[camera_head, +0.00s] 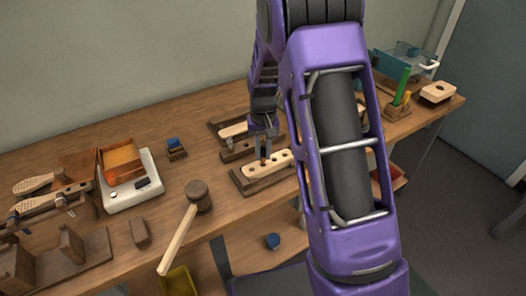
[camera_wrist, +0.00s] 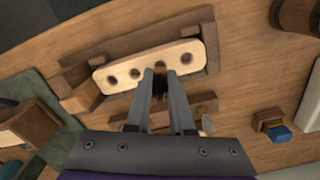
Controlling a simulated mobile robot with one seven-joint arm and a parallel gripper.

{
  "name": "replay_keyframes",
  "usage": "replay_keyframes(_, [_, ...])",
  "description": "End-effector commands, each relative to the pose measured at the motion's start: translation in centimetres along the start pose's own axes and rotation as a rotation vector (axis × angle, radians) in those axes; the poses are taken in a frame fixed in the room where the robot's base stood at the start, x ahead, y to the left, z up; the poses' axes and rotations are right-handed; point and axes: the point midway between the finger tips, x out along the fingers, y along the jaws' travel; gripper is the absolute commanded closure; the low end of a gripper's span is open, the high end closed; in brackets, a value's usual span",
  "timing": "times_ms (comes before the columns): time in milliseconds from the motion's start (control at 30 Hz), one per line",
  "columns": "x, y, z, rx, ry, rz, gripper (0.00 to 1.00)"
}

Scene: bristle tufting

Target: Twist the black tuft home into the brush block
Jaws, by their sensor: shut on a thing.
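The pale wooden brush block (camera_wrist: 122,76) lies in a dark wooden holder (camera_wrist: 212,45) and has a row of round holes. In the head view the block (camera_head: 281,160) sits near the table's front edge. My gripper (camera_wrist: 160,73) is shut on the black tuft (camera_wrist: 160,88), over one of the holes. The tuft's dark bristles show between the fingers, with a brown end at the fingertips. I cannot tell how deep the tuft sits in the hole. In the head view my gripper (camera_head: 263,152) points down at the block.
A mallet (camera_head: 198,196) lies left of the holder. A white scale with an orange tray (camera_head: 121,161) stands further left. A small dark block with a blue top (camera_head: 174,145) is behind. My arm hides part of the table's right side. Bare wood lies between mallet and holder.

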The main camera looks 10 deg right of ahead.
Motion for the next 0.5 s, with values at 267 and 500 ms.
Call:
replay_keyframes(267, [0.5, 0.0, 0.01, 0.0, 0.0, 0.0, 1.0])
replay_keyframes(500, [0.86, 0.0, 0.0, 0.0, 0.0, 0.0, 1.0])
